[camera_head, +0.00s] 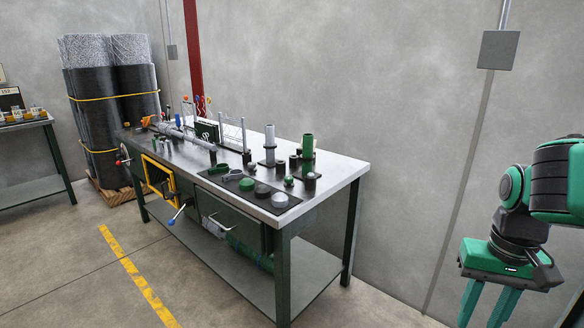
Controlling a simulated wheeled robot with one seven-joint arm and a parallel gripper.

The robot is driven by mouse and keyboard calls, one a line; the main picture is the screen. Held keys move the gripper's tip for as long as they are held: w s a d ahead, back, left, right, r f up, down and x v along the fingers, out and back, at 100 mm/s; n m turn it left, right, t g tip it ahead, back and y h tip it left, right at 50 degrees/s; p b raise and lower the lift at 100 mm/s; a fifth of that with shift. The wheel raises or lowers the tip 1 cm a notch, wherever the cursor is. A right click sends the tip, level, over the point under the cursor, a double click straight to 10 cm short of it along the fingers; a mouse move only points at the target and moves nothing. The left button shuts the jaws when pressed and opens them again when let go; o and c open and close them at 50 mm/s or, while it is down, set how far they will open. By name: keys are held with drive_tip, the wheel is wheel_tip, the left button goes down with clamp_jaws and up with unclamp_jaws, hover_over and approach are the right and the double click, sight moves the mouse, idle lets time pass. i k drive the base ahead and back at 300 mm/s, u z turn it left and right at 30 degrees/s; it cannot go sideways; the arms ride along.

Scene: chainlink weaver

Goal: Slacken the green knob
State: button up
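Several knob-like parts stand on a dark mat (258,204) at the near right of the workbench. Among them are a small round green piece (289,180) and a flatter dark-green disc (246,184). I cannot tell from this distance which of them is the green knob. My gripper (487,312) hangs at the lower right, pointing down, well apart from the bench. Its two green fingers are spread with a gap between them, and nothing shows in it. The fingertips are cut off by the bottom edge.
The steel-topped workbench (340,171) carries a grey cylinder machine, a wire rack (232,133) and upright green and grey rollers. Wrapped mesh rolls (112,110) stand behind left. Floor is clear in front.

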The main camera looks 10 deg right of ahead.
sight(290, 180)
drive_tip(key=u, duration=0.05)
drive_tip(key=i, duration=1)
